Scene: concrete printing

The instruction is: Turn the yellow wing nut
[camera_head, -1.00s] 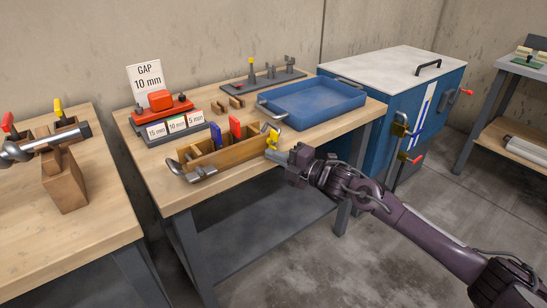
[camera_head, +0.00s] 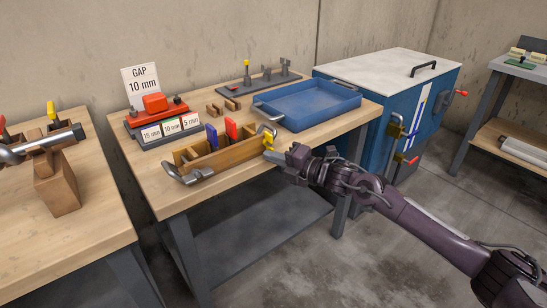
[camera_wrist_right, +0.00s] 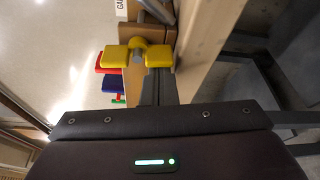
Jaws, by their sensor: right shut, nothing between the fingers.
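The yellow wing nut (camera_head: 268,137) sits at the right end of a wooden mould box (camera_head: 232,158) on the middle workbench. In the right wrist view the wing nut (camera_wrist_right: 138,53) shows two yellow wings spread left and right of a round hub, with a grey stud end in the middle. My right gripper (camera_head: 270,154) is shut and empty, its tips close to the wing nut at the box's end. In the wrist view its fingers (camera_wrist_right: 154,91) point at the right wing; I cannot tell whether they touch it. My left gripper is out of view.
A blue tray (camera_head: 308,103), a gap sign (camera_head: 142,83) and label cards (camera_head: 171,127) share the bench. A blue cabinet (camera_head: 376,130) stands right.

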